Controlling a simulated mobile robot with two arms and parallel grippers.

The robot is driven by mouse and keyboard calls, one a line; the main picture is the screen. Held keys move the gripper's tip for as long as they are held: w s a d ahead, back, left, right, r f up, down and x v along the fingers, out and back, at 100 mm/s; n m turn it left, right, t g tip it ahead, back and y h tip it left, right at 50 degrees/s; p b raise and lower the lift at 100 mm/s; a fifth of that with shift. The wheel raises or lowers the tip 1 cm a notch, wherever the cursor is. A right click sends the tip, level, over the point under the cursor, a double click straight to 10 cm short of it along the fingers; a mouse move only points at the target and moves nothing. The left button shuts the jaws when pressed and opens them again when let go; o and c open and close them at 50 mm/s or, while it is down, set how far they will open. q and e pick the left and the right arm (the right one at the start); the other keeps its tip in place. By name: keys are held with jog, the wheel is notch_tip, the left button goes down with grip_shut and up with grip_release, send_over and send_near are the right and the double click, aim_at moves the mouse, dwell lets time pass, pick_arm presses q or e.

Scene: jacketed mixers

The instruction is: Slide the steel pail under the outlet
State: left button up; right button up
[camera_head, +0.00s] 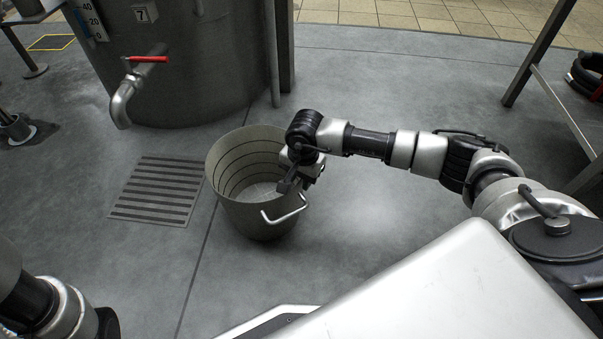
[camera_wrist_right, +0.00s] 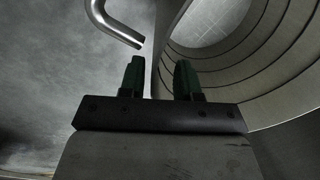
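The steel pail (camera_head: 250,215) stands upright on the floor, with rings inside and a bent handle (camera_head: 284,212) on its near right side. The outlet (camera_head: 121,104) is a bent pipe under a red lever on the vessel, left of and behind the pail. My right gripper (camera_head: 288,185) is at the pail's right rim. In the right wrist view, its two fingers (camera_wrist_right: 160,80) straddle the pail's wall (camera_wrist_right: 167,45), apart with a gap visible. The pail handle (camera_wrist_right: 118,27) lies left of the fingers there. My left gripper is out of view; only part of my left arm shows.
A floor drain grate (camera_head: 159,190) lies left of the pail, below and in front of the outlet. The large vessel (camera_head: 190,60), marked 7, stands behind. A stand's leg (camera_head: 538,55) is at the right. The floor between grate and pail is clear.

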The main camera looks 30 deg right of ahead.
jog(key=shift+f, duration=0.4)
grip_shut()
dwell(1.3)
